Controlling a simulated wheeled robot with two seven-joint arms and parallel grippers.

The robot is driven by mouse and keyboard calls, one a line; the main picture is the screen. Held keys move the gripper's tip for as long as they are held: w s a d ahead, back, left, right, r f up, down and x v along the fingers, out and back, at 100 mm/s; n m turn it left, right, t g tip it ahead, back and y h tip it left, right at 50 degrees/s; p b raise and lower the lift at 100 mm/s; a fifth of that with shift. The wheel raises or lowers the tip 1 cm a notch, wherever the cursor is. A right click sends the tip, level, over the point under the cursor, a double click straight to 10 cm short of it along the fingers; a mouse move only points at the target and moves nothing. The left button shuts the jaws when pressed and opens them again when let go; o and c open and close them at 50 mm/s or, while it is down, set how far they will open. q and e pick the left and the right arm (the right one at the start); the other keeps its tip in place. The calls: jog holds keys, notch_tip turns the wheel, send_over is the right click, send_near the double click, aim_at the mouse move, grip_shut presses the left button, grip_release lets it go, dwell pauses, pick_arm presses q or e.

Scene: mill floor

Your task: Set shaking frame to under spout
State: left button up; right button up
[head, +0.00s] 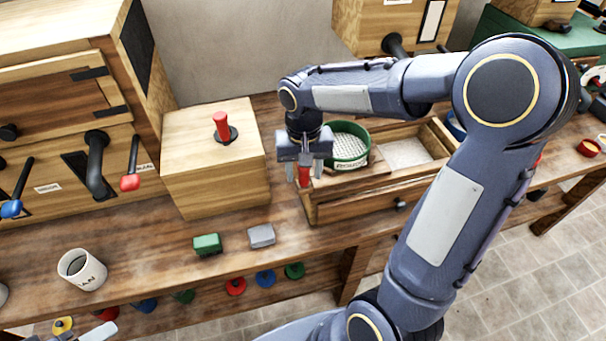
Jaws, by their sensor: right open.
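The shaking frame, as I take it, is the low wooden box frame (440,140) on the bench right of centre, with a pale inner surface showing. A round green sieve (349,159) with white mesh sits on its left part. My right gripper (304,174) is open at the frame's left end, its fingers on either side of a small red handle (304,180); I cannot tell if they touch it. A dark spout (394,44) sticks out from a wooden box behind the frame. Another dark spout (95,160) is on the left cabinet.
A wooden box (215,175) with a red knob (222,124) stands left of my right gripper. A green block (207,244), a grey block (261,236) and a white mug (81,269) are along the bench front. My right arm covers the right side.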

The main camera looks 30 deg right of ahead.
jog(key=shift+f, duration=0.95)
